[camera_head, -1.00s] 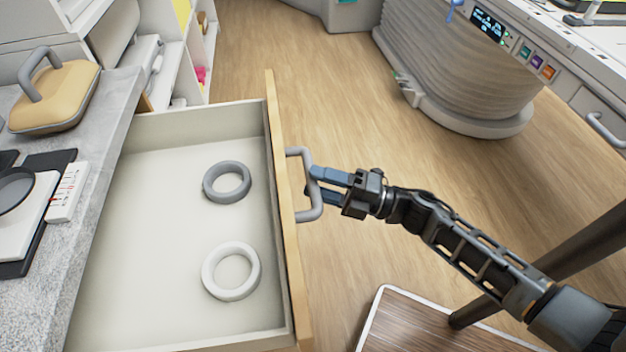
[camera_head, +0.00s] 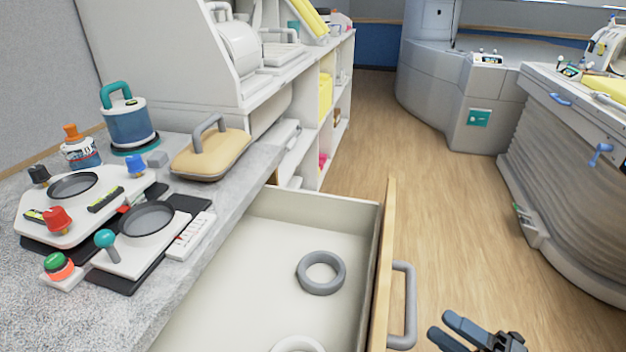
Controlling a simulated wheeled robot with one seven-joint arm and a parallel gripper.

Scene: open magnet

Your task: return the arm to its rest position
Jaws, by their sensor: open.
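My gripper (camera_head: 452,332) shows at the bottom edge, right of the open drawer (camera_head: 270,213). Its two blue-grey fingers are apart with nothing between them. The fingertips are clear of the grey drawer handle (camera_head: 404,305), with a gap of floor between. The rest of my arm is mostly cut off by the lower edge of the picture. The drawer is pulled out. A dark grey ring (camera_head: 321,287) lies in it, and a white ring (camera_head: 298,344) lies nearer, partly cut off.
A ribbed machine (camera_head: 560,170) stands at right. Wooden floor (camera_head: 440,150) lies open between.

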